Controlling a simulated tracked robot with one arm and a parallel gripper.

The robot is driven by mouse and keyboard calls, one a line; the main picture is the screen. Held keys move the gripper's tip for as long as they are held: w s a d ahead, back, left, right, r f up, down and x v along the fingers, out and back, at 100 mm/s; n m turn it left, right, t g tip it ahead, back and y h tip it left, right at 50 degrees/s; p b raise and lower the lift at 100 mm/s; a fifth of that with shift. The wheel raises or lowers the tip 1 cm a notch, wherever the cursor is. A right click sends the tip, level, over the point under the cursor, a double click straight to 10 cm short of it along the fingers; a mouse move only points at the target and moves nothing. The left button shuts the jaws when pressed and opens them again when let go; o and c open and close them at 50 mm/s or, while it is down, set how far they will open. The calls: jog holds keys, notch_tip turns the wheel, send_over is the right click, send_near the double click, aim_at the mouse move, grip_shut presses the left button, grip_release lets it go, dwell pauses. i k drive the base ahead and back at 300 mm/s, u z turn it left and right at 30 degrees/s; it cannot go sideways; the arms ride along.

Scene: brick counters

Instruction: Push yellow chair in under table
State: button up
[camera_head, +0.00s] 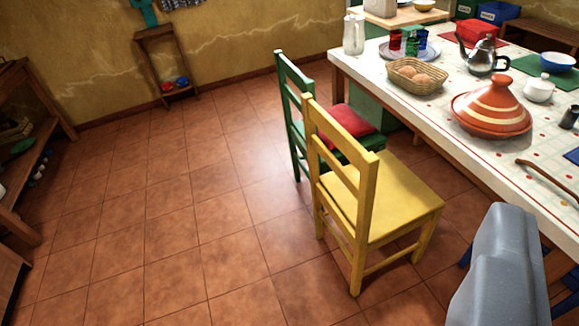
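The yellow chair (385,196) stands upright on the tiled floor in the middle right of the view. Its backrest is toward the left and its seat faces the table. The table (440,108) has a white patterned top and runs along the right side. The chair seat's right corner comes close to the table's edge, but most of the chair stands out in the open floor. The grey part (500,270) at the lower right is mine. I see no fingertips, so I cannot tell the gripper's state.
A green chair (292,85) with a red cushion (350,125) stands just behind the yellow one. The table holds an orange tagine (492,108), a bread basket (415,75) and a kettle (483,55). Wooden shelves (30,150) stand at left. The tiled floor (180,220) at left is clear.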

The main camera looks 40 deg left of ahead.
aim_at(380, 197)
jog(key=u, duration=0.2)
jog(key=i, duration=1)
jog(key=z, duration=0.1)
